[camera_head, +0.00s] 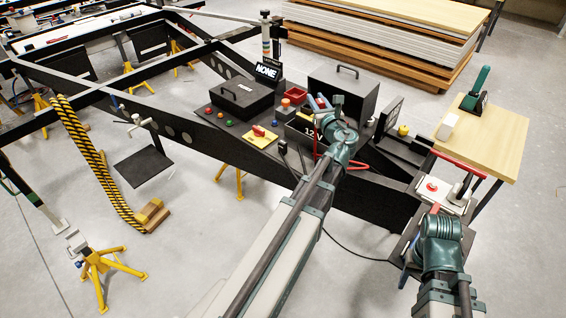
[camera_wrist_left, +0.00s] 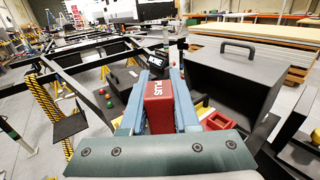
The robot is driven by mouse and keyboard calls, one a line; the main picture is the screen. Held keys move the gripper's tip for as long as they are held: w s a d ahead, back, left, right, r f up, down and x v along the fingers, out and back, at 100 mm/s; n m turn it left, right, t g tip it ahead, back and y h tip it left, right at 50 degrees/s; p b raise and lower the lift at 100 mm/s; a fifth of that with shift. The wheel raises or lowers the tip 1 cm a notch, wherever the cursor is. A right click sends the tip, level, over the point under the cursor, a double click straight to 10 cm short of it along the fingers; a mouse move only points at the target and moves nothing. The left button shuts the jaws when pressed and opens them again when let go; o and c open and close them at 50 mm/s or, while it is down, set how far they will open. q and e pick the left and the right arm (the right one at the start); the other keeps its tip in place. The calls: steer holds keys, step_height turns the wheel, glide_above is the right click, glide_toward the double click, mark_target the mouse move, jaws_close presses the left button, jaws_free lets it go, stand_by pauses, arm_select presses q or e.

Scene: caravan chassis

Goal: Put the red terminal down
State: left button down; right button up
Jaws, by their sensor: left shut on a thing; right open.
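My left gripper (camera_head: 320,104) is over the black deck of the chassis, near the 12 V battery (camera_head: 302,134). In the left wrist view its blue-grey fingers (camera_wrist_left: 160,103) are shut on the red terminal (camera_wrist_left: 159,106), a red block with "PLUS" on its face. In the head view the terminal is mostly hidden by the gripper and wrist. A red cable (camera_head: 357,166) shows beside my left wrist. My right gripper (camera_head: 422,240) is open at the lower right, below the panel with the red button (camera_head: 432,187); its fingers are partly hidden by its wrist.
A large black case (camera_head: 350,95) stands just behind my left gripper. A wooden table (camera_head: 500,135) stands right.

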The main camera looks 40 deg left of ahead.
arm_select(q)
steer(key=s+d+f+n+g+y+b, duration=0.1)
steer(key=d+f+g+b, duration=0.1)
steer(key=d+f+b, duration=0.6)
steer(key=s+d+f+n+g+y+b, duration=0.15)
steer(key=d+f+b, duration=0.25)
steer(key=f+b, duration=0.75)
steer(key=b, duration=0.1)
glide_above(303, 162)
step_height(303, 162, down, 2)
steer(key=shift+a+f, duration=0.1)
steer(key=shift+f, duration=0.05)
steer(key=shift+f+b, duration=1.75)
steer(key=shift+b, duration=0.1)
steer(key=shift+f, duration=0.1)
steer(key=shift+f, duration=0.15)
steer(key=c, duration=0.7)
jaws_free()
steer(key=shift+o, duration=0.2)
